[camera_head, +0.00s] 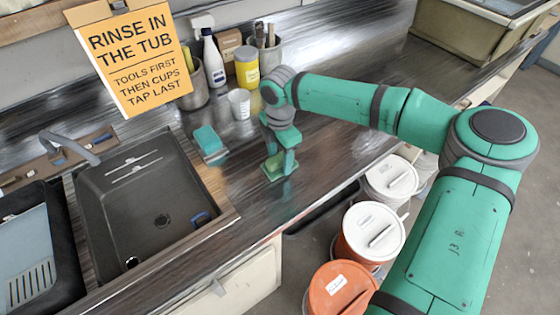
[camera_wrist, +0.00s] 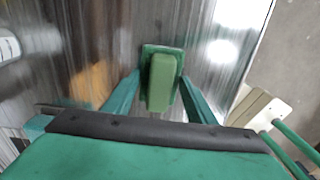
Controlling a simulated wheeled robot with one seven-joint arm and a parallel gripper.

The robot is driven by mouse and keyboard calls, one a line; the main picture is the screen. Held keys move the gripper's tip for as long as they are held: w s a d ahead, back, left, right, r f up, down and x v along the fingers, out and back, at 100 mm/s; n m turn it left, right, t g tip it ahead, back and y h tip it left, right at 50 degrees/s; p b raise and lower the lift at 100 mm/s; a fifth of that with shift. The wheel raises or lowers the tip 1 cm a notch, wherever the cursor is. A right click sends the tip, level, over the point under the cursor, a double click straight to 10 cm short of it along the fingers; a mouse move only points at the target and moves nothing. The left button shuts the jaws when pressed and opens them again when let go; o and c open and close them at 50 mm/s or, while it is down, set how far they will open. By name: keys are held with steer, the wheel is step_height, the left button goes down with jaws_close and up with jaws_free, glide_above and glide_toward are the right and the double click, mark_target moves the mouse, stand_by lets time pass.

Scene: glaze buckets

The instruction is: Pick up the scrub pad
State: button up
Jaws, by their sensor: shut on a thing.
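The scrub pad (camera_head: 271,168) is a small green block on the metal counter's front part, to the right of the sink. In the wrist view the scrub pad (camera_wrist: 163,82) shows a lighter green block over a darker green layer. My gripper (camera_head: 280,164) points down at it and is shut on it, with one finger on each side. In the wrist view my gripper (camera_wrist: 160,78) has its two green fingers along the pad's sides. I cannot tell whether the pad touches the counter or hangs just above it.
A teal sponge (camera_head: 207,140) lies to the left, near a white cup (camera_head: 240,104). Bottles and tool holders stand behind. The dark sink (camera_head: 150,200) is at left. Lidded buckets (camera_head: 374,232) stand on the floor beyond the counter's front edge.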

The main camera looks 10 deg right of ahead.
mark_target(279, 157)
steer(key=shift+s+r, duration=0.1)
steer(key=shift+r, duration=0.4)
step_height(279, 157, up, 2)
steer(key=shift+r, duration=0.2)
steer(key=s+a+r, duration=0.2)
steer(key=s+r, duration=0.7)
steer(key=s, duration=0.5)
steer(key=shift+r, duration=0.3)
steer(key=shift+o, duration=0.8)
steer(key=shift+w, duration=0.1)
steer(key=shift+d, duration=0.1)
steer(key=shift+c, duration=0.2)
